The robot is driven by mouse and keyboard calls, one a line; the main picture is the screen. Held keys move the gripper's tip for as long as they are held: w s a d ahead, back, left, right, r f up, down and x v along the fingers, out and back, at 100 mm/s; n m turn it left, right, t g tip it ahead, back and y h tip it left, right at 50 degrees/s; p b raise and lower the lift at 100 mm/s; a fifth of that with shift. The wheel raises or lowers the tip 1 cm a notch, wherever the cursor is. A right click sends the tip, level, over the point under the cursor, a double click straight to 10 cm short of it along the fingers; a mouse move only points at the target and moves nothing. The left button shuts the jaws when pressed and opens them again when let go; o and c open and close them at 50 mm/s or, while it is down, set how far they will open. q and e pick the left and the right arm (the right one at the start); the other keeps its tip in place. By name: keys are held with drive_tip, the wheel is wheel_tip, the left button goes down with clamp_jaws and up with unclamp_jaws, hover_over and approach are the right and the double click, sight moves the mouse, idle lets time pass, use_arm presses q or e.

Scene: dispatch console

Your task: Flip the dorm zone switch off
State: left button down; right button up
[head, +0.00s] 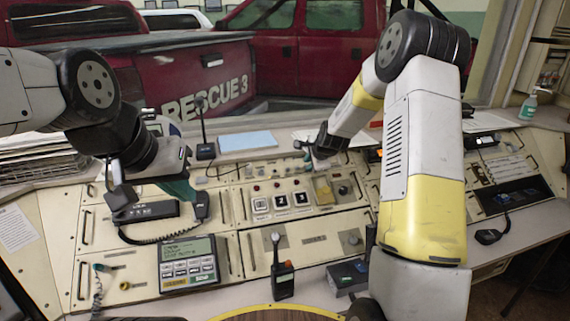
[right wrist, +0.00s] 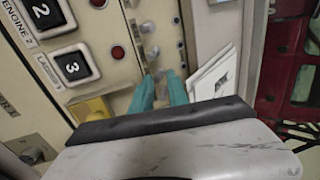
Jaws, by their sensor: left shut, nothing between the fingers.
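In the right wrist view a narrow strip of small metal switches (right wrist: 153,51) runs along the console, just beyond my right gripper's fingertips. Their labels are too small to read, so I cannot tell which is the dorm zone switch. My right gripper (right wrist: 160,77) has its two teal fingers apart, with nothing seen between them; whether it touches a switch is unclear. My left gripper (head: 182,190) is shut and empty, above the left part of the console.
Numbered engine buttons (head: 281,202) and a yellow block (right wrist: 92,108) lie near the switches. A corded handset (head: 201,207), a display unit (head: 188,262) and an upright microphone (head: 282,278) stand on the left and front. Papers (right wrist: 215,80) lie beside the strip.

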drive_tip(key=shift+w+r+v, duration=0.15)
drive_tip(key=shift+v, duration=1.05)
drive_tip(key=shift+w+r+v, duration=0.15)
drive_tip(key=shift+w+v, duration=0.05)
drive_tip(key=shift+v, duration=1)
drive_tip(key=s+a+r+n+g, duration=0.1)
drive_tip(key=s+r+n, duration=0.3)
drive_tip(key=s+r, duration=0.4)
drive_tip(key=s+a+r+n, duration=0.1)
drive_tip(key=s+r+n, duration=0.45)
drive_tip(key=s, duration=0.55)
drive_tip(key=s+r+n+g, duration=0.1)
drive_tip(key=s+n, duration=0.6)
drive_tip(key=s, duration=1.3)
drive_tip(key=shift+s+y, duration=0.3)
drive_tip(key=shift+w+d+r, duration=0.1)
drive_tip(key=shift+r, duration=0.05)
